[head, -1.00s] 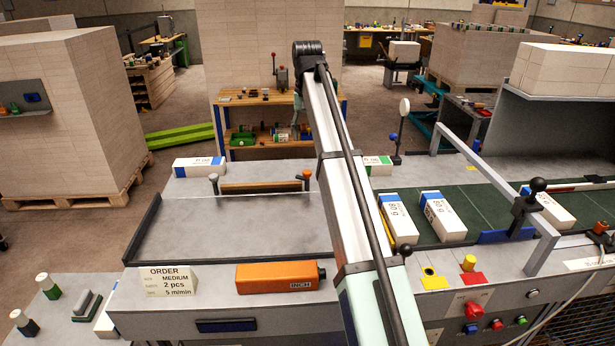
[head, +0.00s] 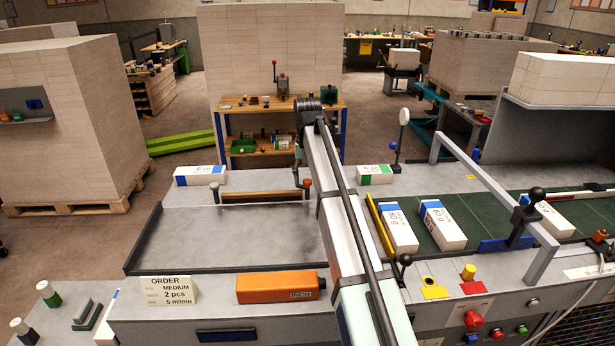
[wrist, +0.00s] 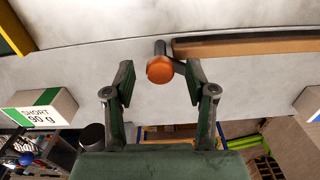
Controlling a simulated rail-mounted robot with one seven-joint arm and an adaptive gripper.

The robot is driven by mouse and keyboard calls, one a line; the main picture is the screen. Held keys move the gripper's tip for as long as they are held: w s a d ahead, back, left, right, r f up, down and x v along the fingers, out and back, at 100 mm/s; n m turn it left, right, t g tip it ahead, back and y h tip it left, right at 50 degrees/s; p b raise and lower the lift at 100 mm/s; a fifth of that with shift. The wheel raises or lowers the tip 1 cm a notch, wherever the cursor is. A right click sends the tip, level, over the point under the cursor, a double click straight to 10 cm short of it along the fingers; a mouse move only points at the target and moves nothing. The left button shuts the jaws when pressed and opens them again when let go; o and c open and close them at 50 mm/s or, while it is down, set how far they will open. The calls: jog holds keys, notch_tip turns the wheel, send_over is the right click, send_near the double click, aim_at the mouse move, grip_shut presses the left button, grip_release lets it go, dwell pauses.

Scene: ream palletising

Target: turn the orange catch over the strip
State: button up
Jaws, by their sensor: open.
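The orange catch (wrist: 160,70) is a round orange knob on a grey stem, at the near end of the brown strip (wrist: 250,45) in the wrist view. It also shows in the head view as a small orange cap (head: 307,183), at the right end of the strip (head: 258,196), close beside my arm. My gripper (wrist: 159,77) is open, its two dark fingers standing either side of the catch with visible gaps. I cannot tell whether the fingertips are level with the knob. In the head view my gripper is mostly hidden behind the arm.
A green-ended ream (head: 375,174) stands right of my arm and shows in the wrist view (wrist: 40,108). A grey peg (head: 215,187) stands at the strip's left end. The grey tray (head: 235,240) in front is empty. An orange box (head: 280,287) lies nearer.

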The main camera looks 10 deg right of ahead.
grip_shut()
jog(key=shift+n+b, duration=0.3)
jog(key=shift+n, duration=2.7)
grip_release()
